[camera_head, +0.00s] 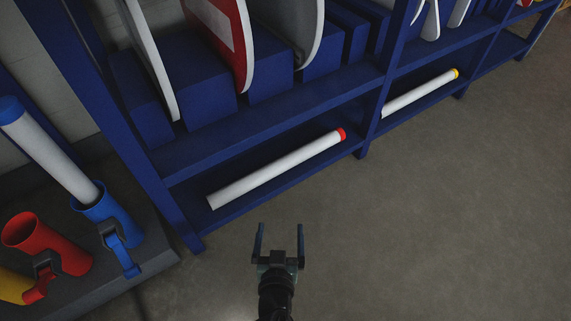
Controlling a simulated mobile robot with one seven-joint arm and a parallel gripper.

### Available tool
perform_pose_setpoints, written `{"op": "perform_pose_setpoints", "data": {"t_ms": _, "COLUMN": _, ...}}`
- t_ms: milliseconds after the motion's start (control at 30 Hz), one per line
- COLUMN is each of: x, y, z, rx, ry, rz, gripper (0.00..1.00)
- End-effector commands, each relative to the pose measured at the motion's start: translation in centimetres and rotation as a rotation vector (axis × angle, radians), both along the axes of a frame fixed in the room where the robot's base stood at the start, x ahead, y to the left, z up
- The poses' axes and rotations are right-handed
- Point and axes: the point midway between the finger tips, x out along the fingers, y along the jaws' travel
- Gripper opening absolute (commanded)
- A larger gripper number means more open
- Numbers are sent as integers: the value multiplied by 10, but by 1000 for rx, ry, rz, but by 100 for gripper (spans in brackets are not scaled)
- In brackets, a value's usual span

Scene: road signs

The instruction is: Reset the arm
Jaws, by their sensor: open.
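My gripper (279,240) is at the bottom centre of the head view, above the bare floor. Its two blue fingers are spread apart with nothing between them. It is apart from the blue shelf rack in front of it. My black arm reaches up to it from the bottom edge.
The blue rack (270,125) holds round signs above and white tubes with a red end (280,168) and yellow end (425,92) below. At left, a dark base bears blue (112,222), red (60,248) and yellow holders; a white tube (55,158) leans in the blue one. Floor at right is clear.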

Motion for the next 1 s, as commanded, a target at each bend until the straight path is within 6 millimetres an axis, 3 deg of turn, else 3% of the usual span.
{"op": "perform_pose_setpoints", "data": {"t_ms": 200, "x": 38, "y": 0, "z": -14, "rx": 0, "ry": -2, "rz": 0, "gripper": 100}}
{"op": "perform_pose_setpoints", "data": {"t_ms": 400, "x": 57, "y": 0, "z": -22, "rx": -1, "ry": -1, "rz": -1, "gripper": 100}}
{"op": "perform_pose_setpoints", "data": {"t_ms": 1000, "x": 62, "y": 0, "z": -22, "rx": 0, "ry": 0, "rz": -1, "gripper": 100}}
